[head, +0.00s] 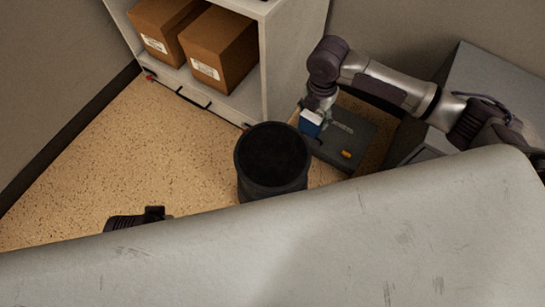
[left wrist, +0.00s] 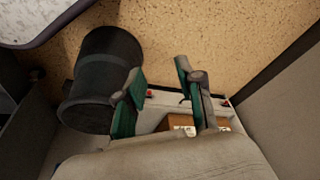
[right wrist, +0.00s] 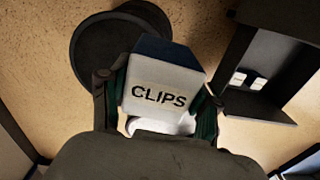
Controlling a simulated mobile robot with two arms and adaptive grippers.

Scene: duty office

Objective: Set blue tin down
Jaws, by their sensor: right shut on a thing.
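The blue tin (head: 311,126) is in my right gripper (head: 316,112), in front of the shelf unit and over or beside a dark grey case (head: 348,139). In the right wrist view the tin (right wrist: 162,82) shows a pale face lettered "CLIPS" and a dark blue end, with green-padded fingers (right wrist: 160,100) on both sides. I cannot tell whether the tin touches the case. My left gripper (left wrist: 160,98) is open and empty in the left wrist view. In the head view only a dark part of the left arm shows past the pale surface.
A black round bin (head: 272,160) stands left of the case. A pale shelf unit (head: 283,60) holds brown boxes (head: 220,48) at the back. A grey cabinet (head: 490,85) stands at the right. A pale surface (head: 300,250) fills the front. Speckled floor (head: 160,150) is clear at left.

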